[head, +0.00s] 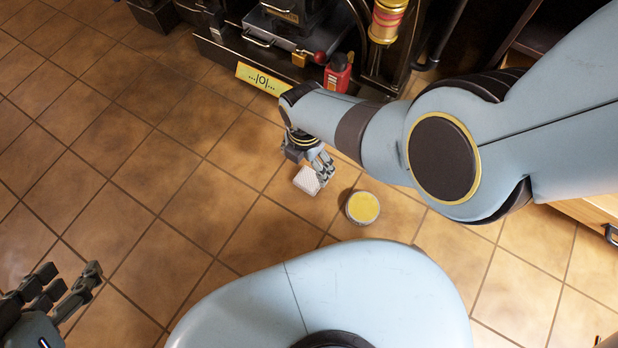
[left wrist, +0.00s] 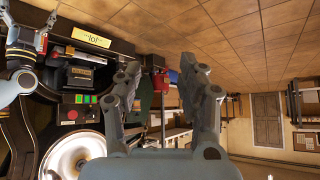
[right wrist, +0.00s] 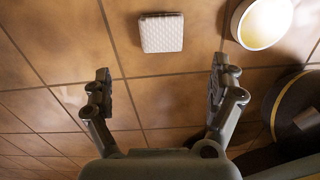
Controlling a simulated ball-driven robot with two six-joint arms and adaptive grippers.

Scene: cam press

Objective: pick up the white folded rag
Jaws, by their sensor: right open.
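The white folded rag (head: 307,180) lies flat on the tiled floor, left of a round yellow-topped tin. It also shows as a quilted white square near the top of the right wrist view (right wrist: 162,33). My right gripper (head: 320,165) is close to the rag and partly overlaps its upper right side in the head view. In the right wrist view it (right wrist: 160,80) is open and empty, with the rag beyond the gap between its fingers. My left gripper (head: 72,276) is open and empty at the lower left, far from the rag; its spread fingers fill the left wrist view (left wrist: 165,88).
The yellow-topped tin (head: 363,207) stands on the floor just right of the rag. A dark machine (head: 285,40) with a yellow label plate (head: 262,78) and a red bottle (head: 338,75) stand at the back. The floor to the left is clear.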

